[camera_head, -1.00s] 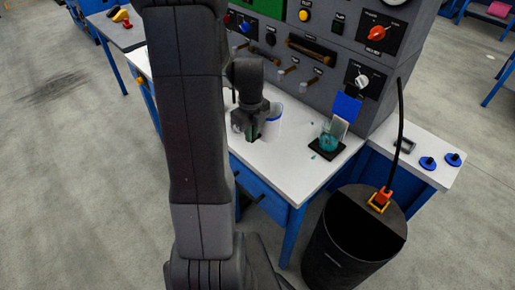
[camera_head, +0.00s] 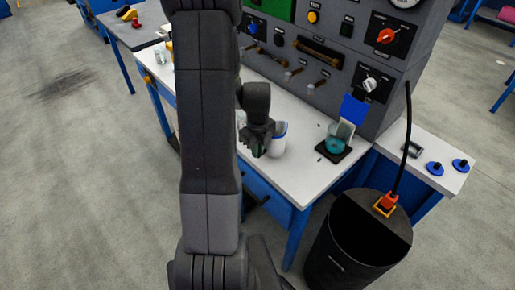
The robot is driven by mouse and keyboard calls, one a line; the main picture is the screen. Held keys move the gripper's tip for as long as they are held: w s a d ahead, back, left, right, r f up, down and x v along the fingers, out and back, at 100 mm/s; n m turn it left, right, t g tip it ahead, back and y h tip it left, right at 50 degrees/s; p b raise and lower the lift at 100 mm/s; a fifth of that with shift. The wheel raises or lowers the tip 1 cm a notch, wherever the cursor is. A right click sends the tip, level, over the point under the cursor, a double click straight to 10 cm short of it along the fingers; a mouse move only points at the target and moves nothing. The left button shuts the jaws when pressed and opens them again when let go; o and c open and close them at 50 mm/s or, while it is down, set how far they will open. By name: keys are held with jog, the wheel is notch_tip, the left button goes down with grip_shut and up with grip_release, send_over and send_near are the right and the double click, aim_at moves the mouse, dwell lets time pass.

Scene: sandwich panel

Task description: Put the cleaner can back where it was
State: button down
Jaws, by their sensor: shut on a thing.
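The cleaner can (camera_head: 279,140) looks like a white cylinder with a blue rim. It is over the white bench top, close to the front edge. My gripper (camera_head: 263,148) is shut on it from the left, and the dark fingers cover part of its side. The can looks about upright. I cannot tell whether its base touches the bench.
A teal-bottomed glass vessel (camera_head: 336,143) stands on a black pad to the right. The grey control panel (camera_head: 325,95) with knobs rises behind the bench (camera_head: 300,180). A black bin (camera_head: 345,250) stands on the floor in front.

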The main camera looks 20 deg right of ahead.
jog(key=c, duration=1.5)
grip_release()
notch_tip(320, 180, up, 12)
jog(key=shift+r+p, duration=0.15)
jog(key=shift+p, duration=0.3)
